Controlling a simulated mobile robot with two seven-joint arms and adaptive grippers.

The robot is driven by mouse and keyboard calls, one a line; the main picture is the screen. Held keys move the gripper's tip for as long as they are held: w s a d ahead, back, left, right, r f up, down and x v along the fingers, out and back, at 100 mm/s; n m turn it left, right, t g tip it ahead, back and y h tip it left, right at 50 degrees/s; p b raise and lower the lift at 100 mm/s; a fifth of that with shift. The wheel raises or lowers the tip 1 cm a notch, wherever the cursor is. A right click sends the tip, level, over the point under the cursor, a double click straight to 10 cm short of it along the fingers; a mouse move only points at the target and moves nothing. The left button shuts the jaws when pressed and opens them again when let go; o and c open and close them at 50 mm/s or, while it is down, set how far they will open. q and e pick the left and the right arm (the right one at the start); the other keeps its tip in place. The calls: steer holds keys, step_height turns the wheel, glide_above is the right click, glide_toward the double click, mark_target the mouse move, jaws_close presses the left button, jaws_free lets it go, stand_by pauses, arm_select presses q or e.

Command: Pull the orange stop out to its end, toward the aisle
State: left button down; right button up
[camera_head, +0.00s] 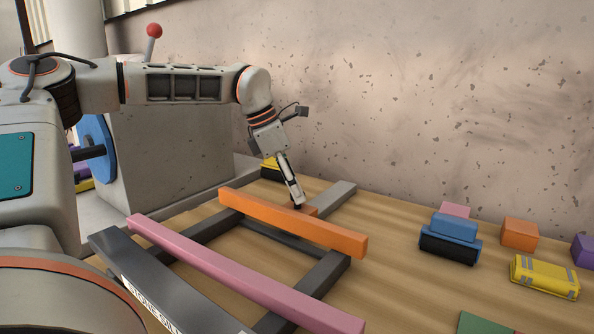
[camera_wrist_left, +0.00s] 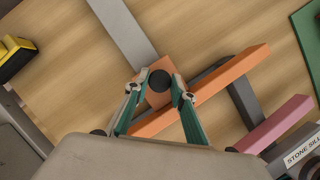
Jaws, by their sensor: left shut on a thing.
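The orange stop (camera_head: 335,237) is a long bar lying across two grey rails. In the left wrist view its bar (camera_wrist_left: 225,77) runs diagonally, with a short orange block beside it and a dark round knob (camera_wrist_left: 160,80) on the block. My left gripper (camera_head: 298,204) reaches down behind the bar, on the wall side. In the wrist view its fingers (camera_wrist_left: 157,90) stand on both sides of the knob, shut on it. My right gripper is in neither view.
Coloured blocks and a yellow case (camera_head: 544,277) lie at right. A pitted wall (camera_head: 420,100) stands behind.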

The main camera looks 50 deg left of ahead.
mark_target(281, 219)
arm_select(q)
steer(key=s+p, duration=0.1)
steer(key=s, duration=0.1)
steer(key=s+d+p, duration=0.1)
steer(key=s+p, duration=0.1)
steer(key=s+d+p, duration=0.1)
steer(key=s, duration=0.2)
steer(key=shift+d+r, duration=0.1)
steer(key=shift+r, duration=0.3)
steer(key=shift+s+d+f+p, duration=0.1)
steer(key=shift+s+f+p, duration=0.1)
steer(key=shift+s+p, duration=0.2)
steer(key=shift+d+f, duration=0.1)
steer(key=shift+f, duration=0.35)
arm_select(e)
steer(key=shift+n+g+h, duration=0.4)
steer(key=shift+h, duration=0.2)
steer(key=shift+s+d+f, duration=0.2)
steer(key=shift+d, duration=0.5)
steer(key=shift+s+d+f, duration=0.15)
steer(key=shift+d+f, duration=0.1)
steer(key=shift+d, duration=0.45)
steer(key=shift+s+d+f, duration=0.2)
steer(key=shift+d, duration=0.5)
arm_select(q)
steer(key=c, duration=2)
jaws_free()
steer(key=shift+o, duration=1.4)
steer(key=shift+s, duration=0.15)
steer(key=shift+r, duration=0.1)
